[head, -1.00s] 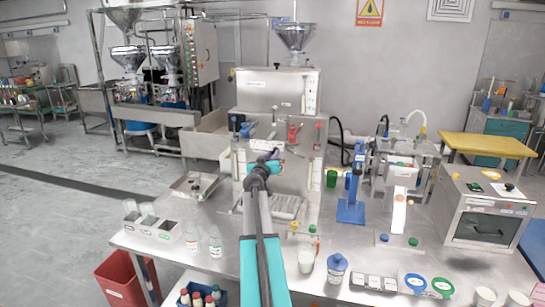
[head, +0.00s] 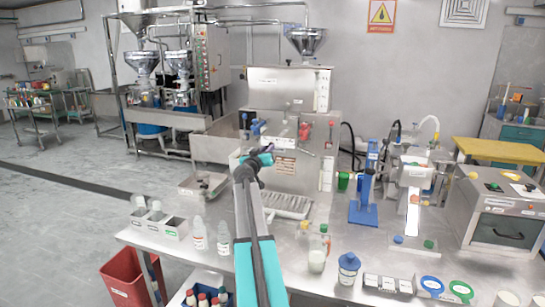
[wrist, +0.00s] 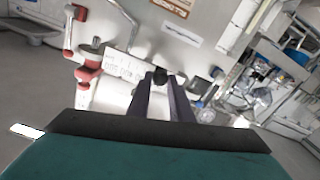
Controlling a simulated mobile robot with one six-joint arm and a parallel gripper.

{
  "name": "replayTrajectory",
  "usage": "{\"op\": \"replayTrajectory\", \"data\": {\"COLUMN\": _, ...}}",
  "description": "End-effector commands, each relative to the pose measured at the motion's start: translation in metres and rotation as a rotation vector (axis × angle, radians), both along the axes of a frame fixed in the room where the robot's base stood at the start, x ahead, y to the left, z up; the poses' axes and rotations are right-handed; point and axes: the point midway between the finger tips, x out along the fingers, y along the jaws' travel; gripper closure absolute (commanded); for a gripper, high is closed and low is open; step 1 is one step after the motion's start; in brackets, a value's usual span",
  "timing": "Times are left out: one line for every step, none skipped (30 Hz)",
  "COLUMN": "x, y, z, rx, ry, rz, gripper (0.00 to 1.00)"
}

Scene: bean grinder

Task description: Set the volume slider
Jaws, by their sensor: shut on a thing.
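The volume slider's small dark knob (wrist: 160,76) shows between my fingertips in the wrist view, at one end of a white scale plate (wrist: 124,66) with printed marks. My gripper (wrist: 161,84) is shut on this knob. The fingers hide part of it, and the marks are too blurred to read. In the head view my gripper (head: 262,153) is at the front of the steel machine (head: 288,90), and the arm and gripper cover the slider.
A red lever (head: 304,130) and a blue lever (head: 257,126) stick out close above my gripper. A drip tray (head: 289,204) lies below. Two bottles (head: 198,232) stand left of my arm; a blue stand (head: 364,205) is to the right.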

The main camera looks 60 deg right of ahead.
Motion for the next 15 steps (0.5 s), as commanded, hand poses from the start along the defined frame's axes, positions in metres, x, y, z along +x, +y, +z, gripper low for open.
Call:
{"op": "replayTrajectory", "data": {"x": 0.005, "y": -0.001, "z": 0.0, "rx": -0.005, "ry": -0.001, "rz": 0.001, "gripper": 1.0}}
{"op": "replayTrajectory", "data": {"x": 0.008, "y": 0.0, "z": 0.0, "rx": -0.004, "ry": 0.0, "rz": 0.002, "gripper": 1.0}}
{"op": "replayTrajectory", "data": {"x": 0.01, "y": 0.001, "z": 0.0, "rx": -0.003, "ry": -0.001, "rz": 0.002, "gripper": 1.0}}
{"op": "replayTrajectory", "data": {"x": 0.012, "y": 0.002, "z": 0.0, "rx": -0.003, "ry": -0.001, "rz": 0.002, "gripper": 1.0}}
{"op": "replayTrajectory", "data": {"x": 0.014, "y": 0.003, "z": 0.001, "rx": -0.004, "ry": 0.0, "rz": 0.001, "gripper": 1.0}}
{"op": "replayTrajectory", "data": {"x": 0.015, "y": 0.003, "z": 0.001, "rx": -0.004, "ry": 0.001, "rz": 0.001, "gripper": 1.0}}
{"op": "replayTrajectory", "data": {"x": 0.016, "y": 0.004, "z": 0.002, "rx": -0.004, "ry": 0.001, "rz": 0.001, "gripper": 1.0}}
{"op": "replayTrajectory", "data": {"x": 0.016, "y": 0.004, "z": 0.002, "rx": -0.004, "ry": 0.001, "rz": 0.001, "gripper": 1.0}}
{"op": "replayTrajectory", "data": {"x": 0.017, "y": 0.004, "z": 0.003, "rx": -0.004, "ry": 0.001, "rz": 0.0, "gripper": 1.0}}
{"op": "replayTrajectory", "data": {"x": 0.017, "y": 0.004, "z": 0.003, "rx": -0.004, "ry": 0.001, "rz": 0.0, "gripper": 1.0}}
{"op": "replayTrajectory", "data": {"x": 0.017, "y": 0.004, "z": 0.003, "rx": -0.004, "ry": 0.001, "rz": 0.0, "gripper": 1.0}}
{"op": "replayTrajectory", "data": {"x": 0.017, "y": 0.005, "z": 0.004, "rx": -0.004, "ry": 0.002, "rz": 0.001, "gripper": 1.0}}
{"op": "replayTrajectory", "data": {"x": 0.017, "y": 0.005, "z": 0.004, "rx": -0.004, "ry": 0.002, "rz": 0.001, "gripper": 1.0}}
{"op": "replayTrajectory", "data": {"x": 0.018, "y": 0.005, "z": 0.004, "rx": -0.004, "ry": 0.002, "rz": 0.001, "gripper": 1.0}}
{"op": "replayTrajectory", "data": {"x": 0.018, "y": 0.005, "z": 0.004, "rx": -0.003, "ry": 0.001, "rz": 0.001, "gripper": 1.0}}
